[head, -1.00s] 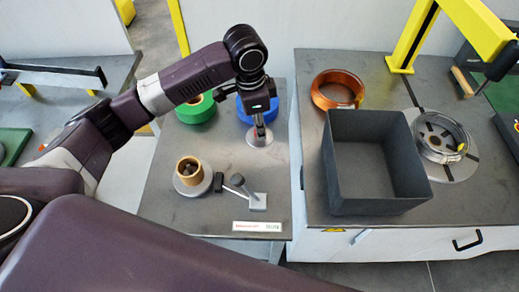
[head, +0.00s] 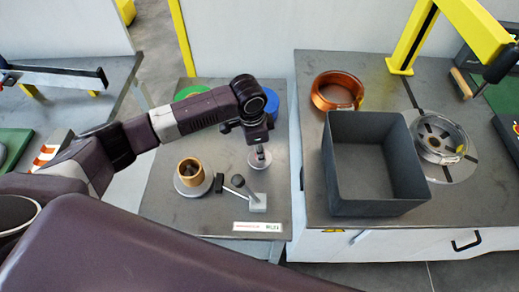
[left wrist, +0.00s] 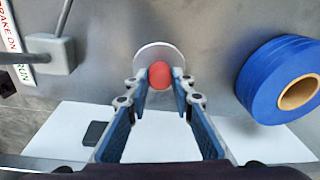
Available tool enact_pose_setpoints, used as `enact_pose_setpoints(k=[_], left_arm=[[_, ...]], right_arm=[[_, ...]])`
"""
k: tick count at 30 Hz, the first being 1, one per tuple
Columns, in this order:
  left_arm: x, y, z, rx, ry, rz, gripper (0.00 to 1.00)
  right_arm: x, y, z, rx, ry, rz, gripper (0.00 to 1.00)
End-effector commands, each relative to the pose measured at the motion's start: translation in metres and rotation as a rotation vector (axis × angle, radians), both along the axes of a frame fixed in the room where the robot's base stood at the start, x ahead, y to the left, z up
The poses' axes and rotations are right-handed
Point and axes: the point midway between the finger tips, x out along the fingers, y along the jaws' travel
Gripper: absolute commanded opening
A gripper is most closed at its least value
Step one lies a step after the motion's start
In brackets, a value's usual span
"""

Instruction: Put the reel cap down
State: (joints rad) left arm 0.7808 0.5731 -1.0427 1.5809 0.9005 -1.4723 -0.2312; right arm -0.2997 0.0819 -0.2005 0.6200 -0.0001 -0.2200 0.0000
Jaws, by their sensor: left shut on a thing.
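The reel cap (head: 260,160) is a small grey metal disc with a red knob. My left gripper (head: 257,146) is shut on the knob from above. In the left wrist view, the red knob of the reel cap (left wrist: 159,75) sits between the fingertips of the left gripper (left wrist: 167,86), with the disc (left wrist: 150,50) beyond it. The cap is over or on the grey table (head: 215,215); I cannot tell if it touches. My right gripper is not in view.
A tan reel core (head: 190,170) on a round base and a brake lever (head: 245,190) stand in front. A blue roll (left wrist: 270,85) is beside the cap; a green roll (head: 190,92) is partly hidden by my arm. A dark bin (head: 370,193) stands right.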

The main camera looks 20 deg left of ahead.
Motion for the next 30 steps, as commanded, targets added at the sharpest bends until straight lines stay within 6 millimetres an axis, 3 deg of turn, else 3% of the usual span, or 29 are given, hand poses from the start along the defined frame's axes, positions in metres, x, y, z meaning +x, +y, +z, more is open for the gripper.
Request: enact_pose_setpoints(k=[3, 4, 8, 20, 30], left_arm=[[0.000, 0.000, -0.002, -0.001, 0.000, 0.000, 0.00], [0.000, 0.000, -0.002, -0.001, 0.000, 0.000, 0.25], [0.000, 0.000, -0.002, -0.001, 0.000, 0.000, 0.39], [0.000, 0.000, 0.008, -0.001, -0.003, -0.001, 0.39], [-0.006, 0.005, 0.075, -0.001, -0.005, 0.000, 0.39]], right_arm=[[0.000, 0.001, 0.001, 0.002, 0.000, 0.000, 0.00], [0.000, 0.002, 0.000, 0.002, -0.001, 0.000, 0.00], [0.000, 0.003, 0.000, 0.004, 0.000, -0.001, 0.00], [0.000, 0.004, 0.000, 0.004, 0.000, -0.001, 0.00], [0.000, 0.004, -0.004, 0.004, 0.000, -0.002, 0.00]])
